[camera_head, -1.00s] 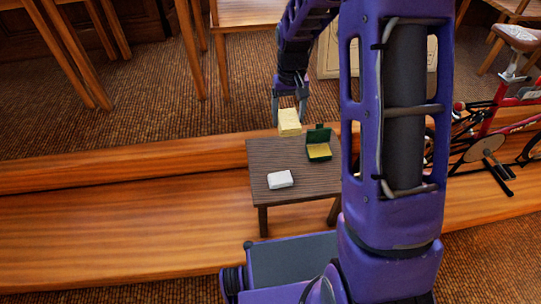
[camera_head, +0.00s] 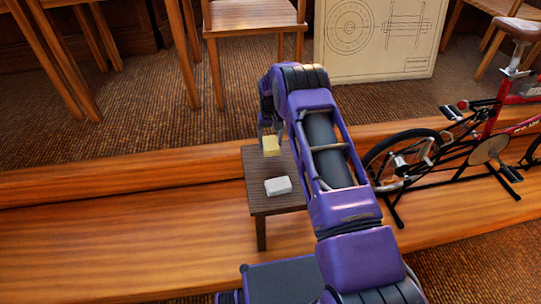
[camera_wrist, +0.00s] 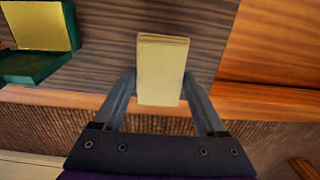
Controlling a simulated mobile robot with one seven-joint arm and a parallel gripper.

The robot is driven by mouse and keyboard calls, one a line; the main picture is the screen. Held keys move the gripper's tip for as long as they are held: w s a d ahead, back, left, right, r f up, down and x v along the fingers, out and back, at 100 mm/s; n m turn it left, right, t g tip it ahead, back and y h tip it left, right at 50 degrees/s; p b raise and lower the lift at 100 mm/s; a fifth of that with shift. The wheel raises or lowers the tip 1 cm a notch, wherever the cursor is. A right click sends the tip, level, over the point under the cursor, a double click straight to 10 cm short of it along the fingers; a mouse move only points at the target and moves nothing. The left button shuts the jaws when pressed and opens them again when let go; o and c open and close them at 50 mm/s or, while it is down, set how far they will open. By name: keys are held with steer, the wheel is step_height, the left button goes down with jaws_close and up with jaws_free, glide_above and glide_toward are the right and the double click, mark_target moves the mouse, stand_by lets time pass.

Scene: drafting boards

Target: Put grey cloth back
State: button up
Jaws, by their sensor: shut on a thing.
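My gripper (camera_head: 270,132) is shut on a pale yellow block (camera_head: 271,147) with layered edges, at the far part of the small dark wooden table (camera_head: 263,205). In the wrist view the yellow block (camera_wrist: 161,72) sits between both fingers (camera_wrist: 160,82), over the wood grain; I cannot tell whether it touches the table. A whitish-grey, rounded block (camera_head: 278,186), perhaps the grey cloth, lies on the table's near part, apart from my gripper. An open green box with a yellow inside (camera_wrist: 38,30) shows in the wrist view; my arm hides it in the head view.
The table stands by a long wooden step (camera_head: 110,205). A red bicycle-like machine (camera_head: 490,150) stands at right. A large drawing board (camera_head: 375,35) and a wooden chair (camera_head: 255,18) are behind on brown carpet. Bare tabletop lies between the two blocks.

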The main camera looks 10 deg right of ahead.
mark_target(270, 158)
steer(key=shift+f+b, duration=0.3)
steer(key=shift+f, duration=2.45)
steer(key=shift+f, duration=0.15)
steer(key=o, duration=1.1)
steer(key=shift+o, duration=0.2)
step_height(270, 158, up, 12)
steer(key=shift+r+p, duration=0.2)
steer(key=shift+p, duration=0.55)
